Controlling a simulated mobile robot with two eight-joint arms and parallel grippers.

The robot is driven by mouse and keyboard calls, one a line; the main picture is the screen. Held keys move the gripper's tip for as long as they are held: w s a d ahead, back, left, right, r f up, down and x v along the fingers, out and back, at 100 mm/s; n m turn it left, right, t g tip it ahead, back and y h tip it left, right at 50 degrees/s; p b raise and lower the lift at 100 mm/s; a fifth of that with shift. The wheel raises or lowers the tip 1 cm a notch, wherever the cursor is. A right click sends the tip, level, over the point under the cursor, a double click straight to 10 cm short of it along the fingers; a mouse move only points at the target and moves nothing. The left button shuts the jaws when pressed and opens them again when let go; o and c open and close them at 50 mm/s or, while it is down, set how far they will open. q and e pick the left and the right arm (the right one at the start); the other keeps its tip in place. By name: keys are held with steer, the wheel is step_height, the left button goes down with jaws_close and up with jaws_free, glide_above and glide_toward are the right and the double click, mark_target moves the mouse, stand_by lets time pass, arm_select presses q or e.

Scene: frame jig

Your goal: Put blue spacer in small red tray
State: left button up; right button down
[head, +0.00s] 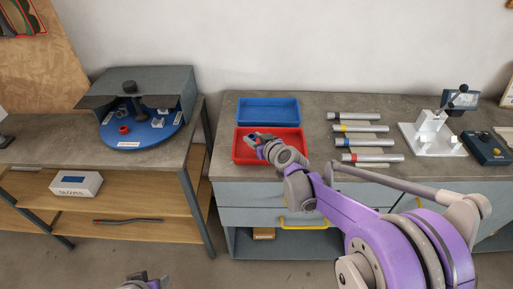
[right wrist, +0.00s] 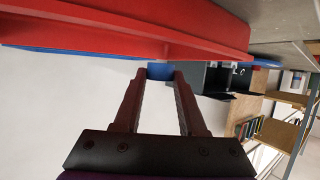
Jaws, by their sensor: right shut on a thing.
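The small red tray (head: 240,154) lies on the grey counter, in front of a blue tray (head: 268,110). My right gripper (head: 253,138) is over the left part of the red tray. In the right wrist view its fingers are shut on the blue spacer (right wrist: 160,71), a small blue piece at the fingertips. The red tray's wall (right wrist: 130,25) fills the top of that view, close to the fingers. I cannot tell the spacer's exact height over the tray floor. My left gripper (head: 146,280) shows only partly at the bottom edge, low over the floor.
Several metal tubes with coloured bands (head: 365,142) lie right of the trays. A white fixture (head: 432,132) stands farther right. At the left, a blue round turntable (head: 150,133) sits under a grey hood (head: 165,82). A gap separates the two benches.

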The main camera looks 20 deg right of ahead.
steer(key=shift+f, duration=1.9)
steer(key=shift+f+b, duration=0.15)
steer(key=shift+b, duration=0.15)
steer(key=shift+c, duration=2.4)
jaws_free()
